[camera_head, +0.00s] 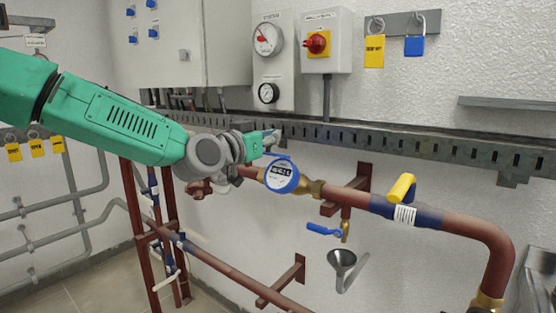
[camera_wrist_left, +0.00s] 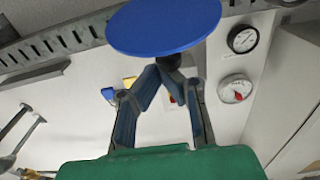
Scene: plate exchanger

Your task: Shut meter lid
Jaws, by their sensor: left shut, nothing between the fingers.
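The water meter (camera_head: 281,177) sits on the red-brown pipe, with a blue ring and a white face with dark digits showing. Its blue lid (camera_head: 278,156) stands open at the top rim, seen nearly edge-on. In the left wrist view the lid (camera_wrist_left: 165,24) is a large flat blue disc at the top. My left gripper (camera_head: 272,136) is shut and empty, just above the meter. In the wrist view the fingertips (camera_wrist_left: 170,63) meet close to the disc's lower edge; I cannot tell whether they touch it. My right gripper is not in view.
A slotted cable tray (camera_head: 400,143) runs along the wall just behind and above the meter. A yellow-handled valve (camera_head: 402,188) stands on the pipe to the right. A blue-handled tap (camera_head: 323,230) and a funnel (camera_head: 342,262) are below. Two gauges hang above.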

